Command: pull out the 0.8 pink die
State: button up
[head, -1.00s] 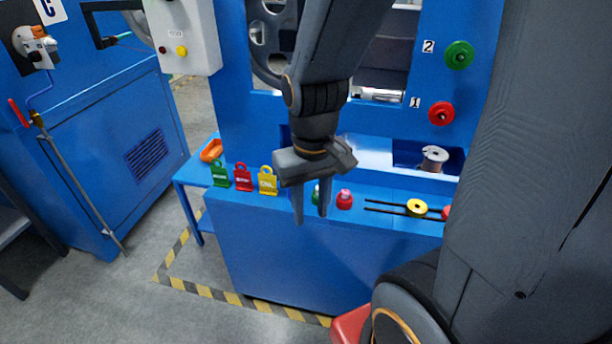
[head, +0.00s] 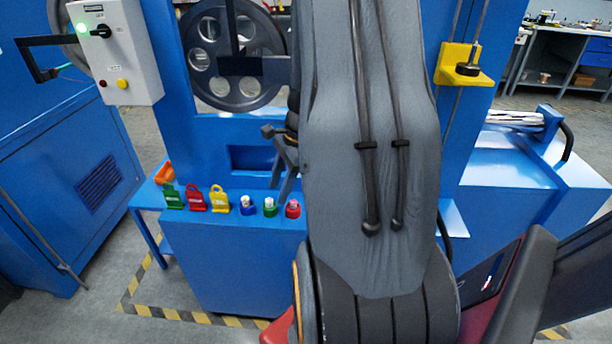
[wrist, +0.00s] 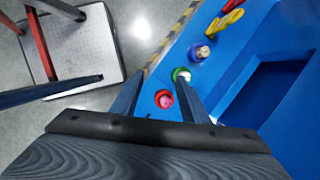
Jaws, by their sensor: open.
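Three small dies stand in a row on the front ledge of the blue machine in the head view: a blue one (head: 248,205), a green one (head: 270,208) and a red-pink one (head: 293,209). The red-pink die is the rightmost; its size marking is not readable. The wrist view shows it (wrist: 164,98) between my gripper's fingers in the picture, with the green die (wrist: 181,75) by the right finger and the blue die (wrist: 202,52) farther off. My gripper (head: 284,182) is open and empty above the ledge, partly hidden by my arm. I cannot tell its exact height.
Green (head: 172,197), red (head: 194,199) and yellow (head: 220,199) padlock-shaped tags stand left of the dies. A recess (head: 255,160) lies behind them. My arm hides the ledge to the right. A grey-topped stand (wrist: 75,50) shows in the wrist view.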

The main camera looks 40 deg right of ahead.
aim_at(294, 201)
jog(key=s+d+f+m+t, duration=0.1)
jog(key=d+f+m, duration=0.1)
jog(key=d+m, duration=0.5)
jog(key=shift+n+t, duration=0.3)
jog(key=shift+n, duration=0.2)
jog(key=shift+d+f+p+x, duration=0.1)
jog(key=shift+d+p+x, duration=0.15)
jog(key=shift+x, duration=0.95)
jog(key=shift+d+f+p+x, duration=0.1)
jog(key=shift+d+p+x, duration=0.15)
jog(key=shift+x, duration=1)
jog(key=shift+d+f+p+x, duration=0.15)
jog(key=shift+d+x, duration=0.1)
jog(key=shift+x, duration=0.95)
jog(key=shift+s+r, duration=0.1)
grip_shut()
